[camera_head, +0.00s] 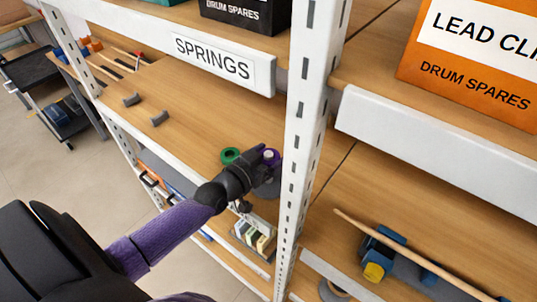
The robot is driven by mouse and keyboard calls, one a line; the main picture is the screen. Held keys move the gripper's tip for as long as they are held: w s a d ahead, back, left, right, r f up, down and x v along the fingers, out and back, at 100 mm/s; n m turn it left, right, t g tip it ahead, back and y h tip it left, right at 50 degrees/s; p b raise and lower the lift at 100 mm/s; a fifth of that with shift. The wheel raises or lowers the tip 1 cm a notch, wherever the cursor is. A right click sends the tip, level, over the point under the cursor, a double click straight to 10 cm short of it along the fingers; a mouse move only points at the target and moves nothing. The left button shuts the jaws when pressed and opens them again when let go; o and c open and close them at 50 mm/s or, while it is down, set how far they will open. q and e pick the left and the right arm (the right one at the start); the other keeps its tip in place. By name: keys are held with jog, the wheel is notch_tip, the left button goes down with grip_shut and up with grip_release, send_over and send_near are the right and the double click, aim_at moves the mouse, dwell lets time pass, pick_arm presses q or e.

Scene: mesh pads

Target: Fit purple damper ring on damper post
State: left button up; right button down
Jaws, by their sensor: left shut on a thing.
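My left gripper (264,160) reaches in from the lower left over the wooden shelf and is shut on the small purple damper ring (274,156). A pale post top (268,154) shows at the ring, so the ring looks to be around or right over the damper post. I cannot tell how far down the ring sits. A grey round base (271,189) shows partly below the gripper, which hides most of the post. A green ring (229,155) lies just left of the gripper. My right gripper is not in view.
A white slotted upright (302,150) stands just right of the gripper. The SPRINGS shelf edge (215,58) runs above. A stick (420,255) lies on the right shelf.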

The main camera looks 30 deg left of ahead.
pick_arm(q)
jog(key=o, duration=1.1)
jog(key=shift+c, duration=0.2)
jog(key=p+v, duration=0.1)
jog(key=v, duration=0.9)
jog(key=shift+p, duration=0.4)
jog(key=shift+f, duration=0.1)
